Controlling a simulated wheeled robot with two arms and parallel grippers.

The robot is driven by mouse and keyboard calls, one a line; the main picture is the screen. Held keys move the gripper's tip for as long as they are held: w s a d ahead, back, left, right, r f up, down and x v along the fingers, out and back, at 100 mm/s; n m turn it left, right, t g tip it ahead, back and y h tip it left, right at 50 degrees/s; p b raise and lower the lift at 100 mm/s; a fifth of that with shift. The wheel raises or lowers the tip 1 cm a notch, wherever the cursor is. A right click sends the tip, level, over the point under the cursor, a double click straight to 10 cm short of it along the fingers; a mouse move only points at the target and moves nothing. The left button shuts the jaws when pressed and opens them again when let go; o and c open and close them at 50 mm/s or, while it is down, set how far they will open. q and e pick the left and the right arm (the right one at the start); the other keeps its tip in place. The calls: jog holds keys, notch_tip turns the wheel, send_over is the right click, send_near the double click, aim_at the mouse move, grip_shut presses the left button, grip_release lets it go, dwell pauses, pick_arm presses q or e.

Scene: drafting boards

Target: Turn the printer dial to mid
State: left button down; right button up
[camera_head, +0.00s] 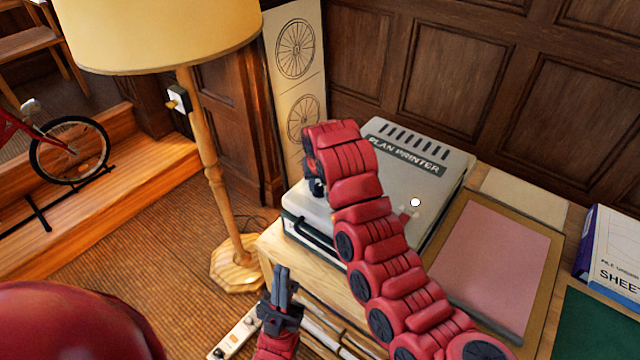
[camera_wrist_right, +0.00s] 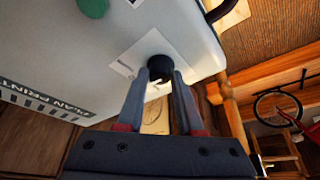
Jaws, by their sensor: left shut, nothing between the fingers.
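The plan printer (camera_head: 440,165) is a light grey box with a dark label and vent slots, on a wooden cabinet. Its dial (camera_wrist_right: 160,68) is a round black knob on a pale marked plate (camera_wrist_right: 124,66). My right gripper (camera_wrist_right: 160,76) is at the dial, one fingertip on each side; I cannot tell if they press on it. In the head view my right arm hides the dial and much of the right gripper (camera_head: 316,187). My left gripper (camera_head: 282,272) is shut and empty, in front of the cabinet, apart from the printer.
A floor lamp (camera_head: 205,170) stands left of the cabinet. A pink board (camera_head: 500,262) lies right of the printer, with a box (camera_head: 612,250) beyond it. A power strip (camera_head: 236,335) is low near my left gripper. A green round part (camera_wrist_right: 92,7) shows on the printer.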

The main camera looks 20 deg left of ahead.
jog(key=o, duration=0.4)
jog(key=shift+o, duration=0.2)
jog(key=shift+r, duration=0.1)
jog(key=shift+r, duration=0.3)
jog(key=p+v, duration=0.1)
jog(key=v, duration=1.5)
jog(key=shift+r+p, duration=0.25)
jog(key=shift+p, duration=0.1)
jog(key=shift+s, duration=0.15)
